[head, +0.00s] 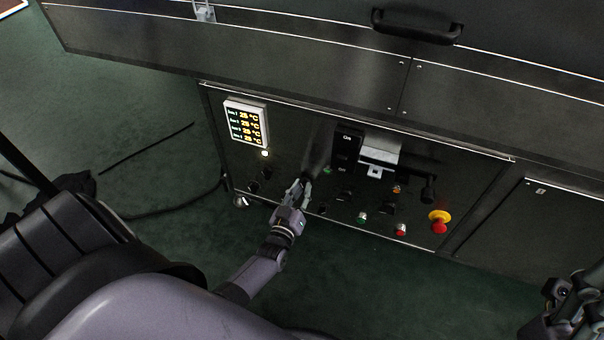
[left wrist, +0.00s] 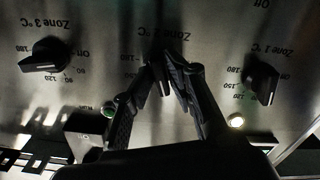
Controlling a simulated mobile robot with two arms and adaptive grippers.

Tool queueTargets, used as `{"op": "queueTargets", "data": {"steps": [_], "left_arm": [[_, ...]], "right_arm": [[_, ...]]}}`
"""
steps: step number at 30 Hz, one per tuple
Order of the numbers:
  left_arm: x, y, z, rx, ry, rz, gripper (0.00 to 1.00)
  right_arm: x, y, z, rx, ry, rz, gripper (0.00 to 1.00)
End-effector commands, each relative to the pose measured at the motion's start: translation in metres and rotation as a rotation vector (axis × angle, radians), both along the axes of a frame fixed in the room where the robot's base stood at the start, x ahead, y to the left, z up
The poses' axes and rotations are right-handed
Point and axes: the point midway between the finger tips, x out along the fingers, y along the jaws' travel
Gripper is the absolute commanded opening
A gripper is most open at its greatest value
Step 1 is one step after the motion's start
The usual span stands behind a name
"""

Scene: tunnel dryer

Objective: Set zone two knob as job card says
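My left gripper (head: 304,186) reaches the front of the dark control panel (head: 290,140) in the head view. In the left wrist view, which is upside down, its two fingers (left wrist: 163,62) converge on the zone two knob (left wrist: 164,78). The knob shows only as a dark piece between the fingertips, so its pointer is hidden. Part of the "2 °C" label shows above it. The zone three knob (left wrist: 46,57) is at left and the zone one knob (left wrist: 262,82) at right, both clear of the fingers. No job card is readable.
A lit temperature display (head: 246,125) is at the panel's upper left. A black handle or switch block (head: 347,147), push buttons and a red emergency stop (head: 439,225) are to the right. My right arm shows partly at the lower right. Green floor lies below the panel.

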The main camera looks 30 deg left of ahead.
Motion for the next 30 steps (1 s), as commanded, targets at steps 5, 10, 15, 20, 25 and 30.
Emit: {"op": "queueTargets", "data": {"steps": [5,10,15,20,25,30], "left_arm": [[0.003,0.002,0.006,0.003,-0.013,0.003,0.31],[0.003,0.002,0.005,0.003,-0.012,0.001,0.31],[0.002,0.001,0.004,0.001,-0.010,0.001,0.31],[-0.011,-0.003,0.002,0.000,-0.005,0.001,0.31],[-0.044,-0.010,0.001,0.000,-0.002,0.001,0.31],[-0.079,-0.018,0.000,0.000,-0.002,0.001,0.31]], "right_arm": [[0.000,0.000,0.000,0.000,0.000,0.000,0.57],[0.000,0.000,0.000,0.000,-0.001,0.000,0.57],[0.000,-0.001,0.001,0.001,-0.004,-0.002,0.57],[0.000,-0.001,0.001,0.001,-0.003,-0.002,0.57],[0.000,0.000,0.001,0.000,-0.002,-0.001,0.57],[0.000,0.000,0.000,0.000,-0.001,-0.001,0.57]]}}
